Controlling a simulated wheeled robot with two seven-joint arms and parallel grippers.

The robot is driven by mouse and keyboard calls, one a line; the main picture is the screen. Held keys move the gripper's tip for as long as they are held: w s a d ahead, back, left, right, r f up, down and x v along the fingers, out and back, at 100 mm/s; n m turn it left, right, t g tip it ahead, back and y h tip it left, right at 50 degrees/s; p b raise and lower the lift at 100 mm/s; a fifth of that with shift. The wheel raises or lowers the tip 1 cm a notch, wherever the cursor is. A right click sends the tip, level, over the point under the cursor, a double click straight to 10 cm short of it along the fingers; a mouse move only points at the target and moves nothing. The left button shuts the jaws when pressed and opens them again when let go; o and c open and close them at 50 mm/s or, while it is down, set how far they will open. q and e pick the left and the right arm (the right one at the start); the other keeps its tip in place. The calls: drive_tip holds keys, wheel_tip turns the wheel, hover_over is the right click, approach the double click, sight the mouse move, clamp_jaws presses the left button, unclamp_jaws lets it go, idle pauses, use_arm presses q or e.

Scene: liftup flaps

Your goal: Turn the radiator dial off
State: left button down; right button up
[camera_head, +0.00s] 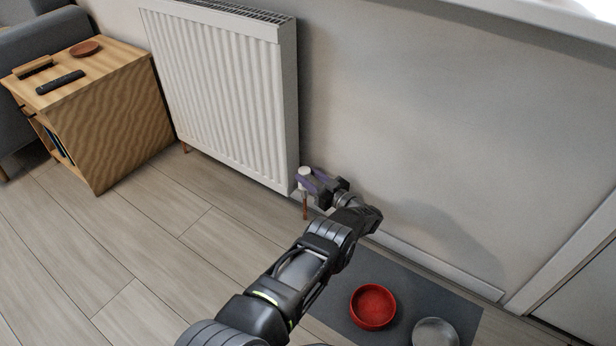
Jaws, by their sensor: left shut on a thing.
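The white radiator (220,90) stands against the wall at the upper left of centre. Its small white dial (305,174) is at the radiator's lower right corner, above a copper-coloured pipe (305,208). My right gripper is not in view.
A wooden cabinet (115,130) with a remote (61,82), a brush-like item (33,67) and a brown dish (85,48) stands left. A red bowl (373,307) and a grey bowl (435,333) sit on a dark mat (335,313). The floor before the radiator is clear.

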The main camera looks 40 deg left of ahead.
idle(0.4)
use_arm(q)
drive_tip(key=c, duration=1.2)
unclamp_jaws()
drive_tip(key=shift+d+p, duration=0.3)
drive_tip(key=shift+d, duration=0.3)
drive_tip(key=d, duration=0.4)
drive_tip(key=s+d, duration=0.1)
drive_tip(key=d, duration=0.1)
drive_tip(key=shift+s+d+p, duration=0.1)
drive_tip(key=shift+d+p, duration=0.2)
drive_tip(key=shift+p, duration=0.05)
